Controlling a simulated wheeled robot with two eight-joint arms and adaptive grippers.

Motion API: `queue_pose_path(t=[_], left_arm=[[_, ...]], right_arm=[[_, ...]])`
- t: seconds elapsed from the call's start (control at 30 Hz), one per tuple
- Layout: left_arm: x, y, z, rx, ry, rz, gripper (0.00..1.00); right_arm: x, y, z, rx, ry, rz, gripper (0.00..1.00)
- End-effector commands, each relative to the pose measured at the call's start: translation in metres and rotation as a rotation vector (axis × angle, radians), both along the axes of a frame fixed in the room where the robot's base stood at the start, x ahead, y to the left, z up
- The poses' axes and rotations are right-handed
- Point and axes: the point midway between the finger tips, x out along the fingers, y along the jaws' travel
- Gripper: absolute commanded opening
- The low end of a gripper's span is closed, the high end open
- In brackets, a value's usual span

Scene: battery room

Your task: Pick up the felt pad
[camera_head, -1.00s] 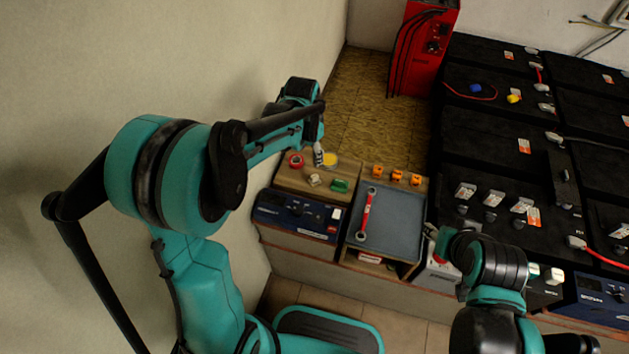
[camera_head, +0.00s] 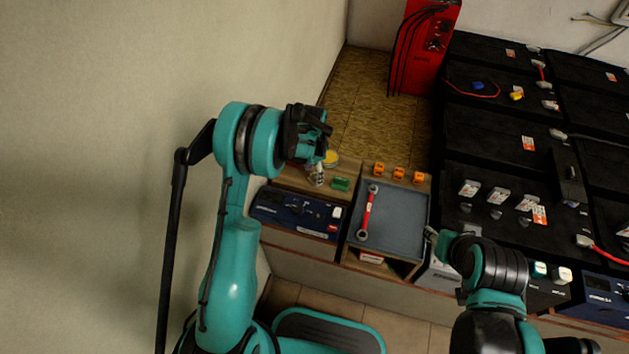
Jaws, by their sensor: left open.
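I cannot tell for sure which small item is the felt pad. A round yellow item (camera_head: 331,158) lies on the wooden top (camera_head: 290,178) left of the grey tray, and a small green block (camera_head: 341,184) lies in front of it. My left gripper (camera_head: 317,176) points down over this wooden top, beside the yellow item and left of the green block. It is open, with no held item visible. My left wrist and gripper hide the far left part of the top. My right gripper (camera_head: 431,235) is small and dark at the tray's right edge; its jaws are unclear.
A grey tray (camera_head: 400,220) holds a red wrench (camera_head: 368,212). Several orange pieces (camera_head: 398,173) stand behind it. A blue device (camera_head: 295,213) sits below the wooden top. Black batteries (camera_head: 490,145) fill the right, a red charger (camera_head: 428,48) stands at the back. The wall is close on the left.

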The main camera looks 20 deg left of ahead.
Motion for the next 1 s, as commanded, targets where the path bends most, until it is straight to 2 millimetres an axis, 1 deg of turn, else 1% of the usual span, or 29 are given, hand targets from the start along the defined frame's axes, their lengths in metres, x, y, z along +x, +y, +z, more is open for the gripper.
queue_pose_path(t=[0.03,0.1,0.33,0.37,0.4,0.47,0.5,0.63,0.67,0.83,1.0], left_arm=[[0.0,0.0,-0.012,0.0,0.0,0.0,0.53],[0.0,0.0,-0.018,0.0,0.0,0.0,0.53],[0.0,0.0,-0.018,0.0,0.0,0.0,0.53],[0.0,0.0,-0.018,0.0,0.0,0.0,0.46],[0.0,0.0,-0.018,0.0,0.0,0.0,0.35],[0.0,0.0,-0.018,0.0,0.0,0.001,0.19],[0.0,0.0,-0.018,0.0,0.0,0.001,0.09],[0.0,0.0,-0.018,0.0,0.0,0.001,0.09],[0.0,0.0,-0.018,0.0,0.0,0.001,0.05],[0.0,0.0,-0.017,0.0,0.0,0.001,0.05],[0.0,0.0,-0.007,0.0,0.0,0.001,0.05]], right_arm=[[0.0,0.0,-0.007,0.0,0.0,0.0,0.4],[0.0,0.0,-0.009,0.0,0.0,0.0,0.4],[0.0,0.0,-0.008,0.0,0.0,0.0,0.4],[0.0,0.0,-0.008,0.0,0.0,0.0,0.4],[0.0,0.0,-0.008,0.0,0.0,0.0,0.4],[0.0,0.0,-0.008,0.0,0.0,0.0,0.4],[0.0,0.0,-0.008,0.0,0.0,0.0,0.4],[0.0,0.0,-0.008,0.0,0.0,0.0,0.4],[0.0,0.0,-0.008,0.0,0.0,0.0,0.4],[0.0,0.0,-0.007,0.0,0.0,0.0,0.4],[0.0,0.0,-0.002,0.0,0.0,0.0,0.4]])
